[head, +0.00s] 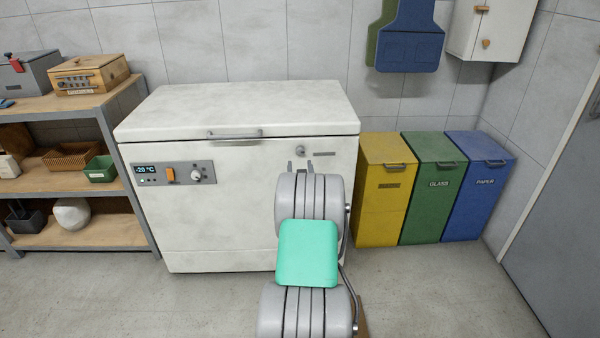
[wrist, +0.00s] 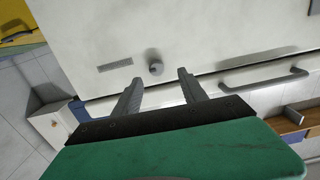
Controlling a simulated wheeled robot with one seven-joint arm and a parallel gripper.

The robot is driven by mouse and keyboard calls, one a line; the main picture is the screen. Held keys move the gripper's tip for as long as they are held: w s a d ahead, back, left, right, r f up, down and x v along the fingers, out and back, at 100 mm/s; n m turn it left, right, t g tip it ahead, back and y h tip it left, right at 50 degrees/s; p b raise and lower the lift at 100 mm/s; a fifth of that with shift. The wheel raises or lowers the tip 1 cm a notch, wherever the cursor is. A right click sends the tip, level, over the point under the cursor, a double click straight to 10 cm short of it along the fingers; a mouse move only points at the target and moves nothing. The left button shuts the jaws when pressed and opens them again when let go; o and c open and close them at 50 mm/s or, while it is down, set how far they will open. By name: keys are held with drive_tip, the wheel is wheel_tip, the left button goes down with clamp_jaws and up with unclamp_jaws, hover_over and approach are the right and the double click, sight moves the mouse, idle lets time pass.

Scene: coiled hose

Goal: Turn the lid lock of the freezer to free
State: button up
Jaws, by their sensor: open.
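The white chest freezer (head: 230,225) stands against the wall with its lid (head: 240,105) down. The lid lock (head: 300,151) is a small round grey knob on the upper right of the freezer front, beside a small grey label plate (head: 324,154). In the wrist view the lock (wrist: 156,68) lies beyond and between the fingertips. My gripper (head: 300,166) is open and empty, just in front of the freezer and slightly below the lock in the head view. Its two fingers (wrist: 160,80) are apart, not touching the lock. The lock's turn position is too small to tell.
A lid handle (head: 235,134) is left of the lock. A control panel (head: 173,173) with a display, orange switch and knob is lower left. Yellow, green and blue bins (head: 432,190) stand right. A shelf unit (head: 75,105) stands left. Floor in front is clear.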

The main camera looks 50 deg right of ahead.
sight(300, 151)
drive_tip(key=shift+h, duration=0.3)
drive_tip(key=x, duration=0.7)
drive_tip(key=shift+d+r+b, duration=0.3)
drive_tip(key=shift+d+b, duration=0.05)
drive_tip(key=shift+d, duration=0.1)
drive_tip(key=shift+c, duration=0.3)
